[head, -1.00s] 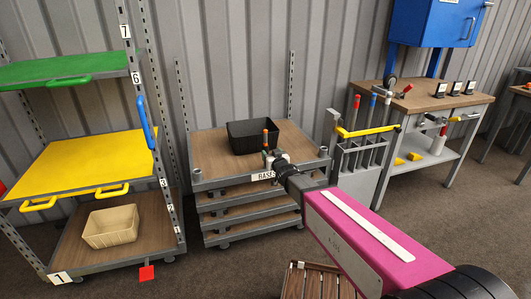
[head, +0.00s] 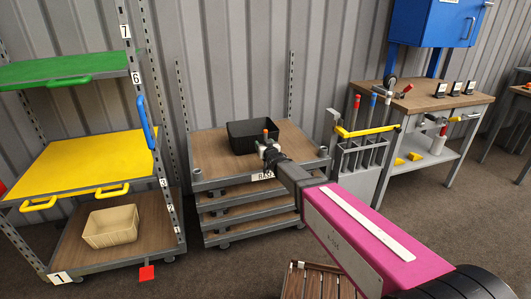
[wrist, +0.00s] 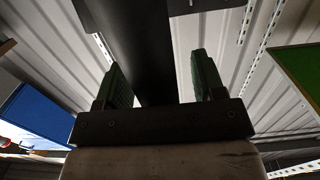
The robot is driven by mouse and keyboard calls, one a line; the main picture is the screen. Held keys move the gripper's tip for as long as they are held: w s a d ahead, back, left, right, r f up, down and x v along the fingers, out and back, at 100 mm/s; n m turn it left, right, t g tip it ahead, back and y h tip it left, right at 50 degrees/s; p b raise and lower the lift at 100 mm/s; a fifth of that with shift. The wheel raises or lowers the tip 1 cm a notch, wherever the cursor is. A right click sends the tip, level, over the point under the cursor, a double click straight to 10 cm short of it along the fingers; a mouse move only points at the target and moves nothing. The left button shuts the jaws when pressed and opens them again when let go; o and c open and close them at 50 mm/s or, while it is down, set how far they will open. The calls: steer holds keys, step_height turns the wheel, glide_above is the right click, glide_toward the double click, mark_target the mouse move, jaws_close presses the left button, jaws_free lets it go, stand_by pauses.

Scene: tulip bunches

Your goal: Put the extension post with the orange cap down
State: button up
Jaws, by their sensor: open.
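The orange cap (head: 266,132) of the extension post shows as a small spot just above my gripper in the head view, in front of the black bin. My gripper (head: 267,147) is over the front part of the low cart's top. In the wrist view a dark upright bar (wrist: 146,60), which looks like the post, stands between the two green-padded fingers of my gripper (wrist: 162,75). The fingers are spread, with a clear gap on the right side of the bar. The foot of the post is hidden, so I cannot tell what it rests on.
The black bin (head: 256,133) sits on the cart (head: 215,160), right behind my gripper. A rack (head: 362,160) with several colour-capped posts stands to the right. A shelf unit with a yellow shelf (head: 85,165) is at the left. The cart's left top is clear.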

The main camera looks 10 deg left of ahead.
jaws_close()
steer(key=c, duration=1.2)
jaws_free()
steer(key=shift+r, duration=0.1)
